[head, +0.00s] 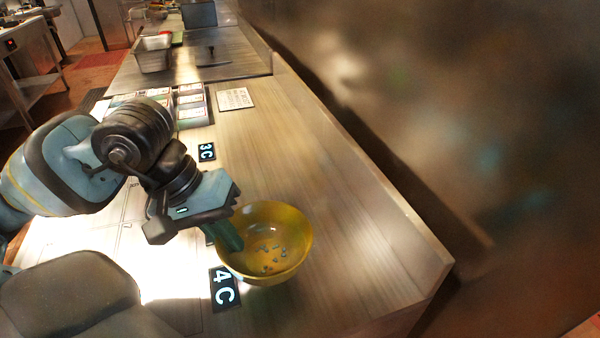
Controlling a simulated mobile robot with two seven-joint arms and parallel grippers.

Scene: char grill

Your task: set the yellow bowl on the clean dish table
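The yellow bowl (290,252) is at the middle of the head view, over the wooden counter top (345,235). Several small grey-blue bits lie inside it. I cannot tell whether it rests on the counter or is held just above it. My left gripper (226,236) is at the bowl's left rim, with a greenish finger overlapping the rim and reaching into the bowl. The other finger is not clearly visible, so its grip on the rim is unclear. My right gripper is not in view. No clean dish table can be made out for certain.
A "4C" label (224,289) lies beside the bowl, and a "3C" label (206,152) lies farther back. Metal pans (153,55) and cards (235,98) are at the far end. A raised ledge and brown wall (450,110) bound the right side. The counter right of the bowl is clear.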

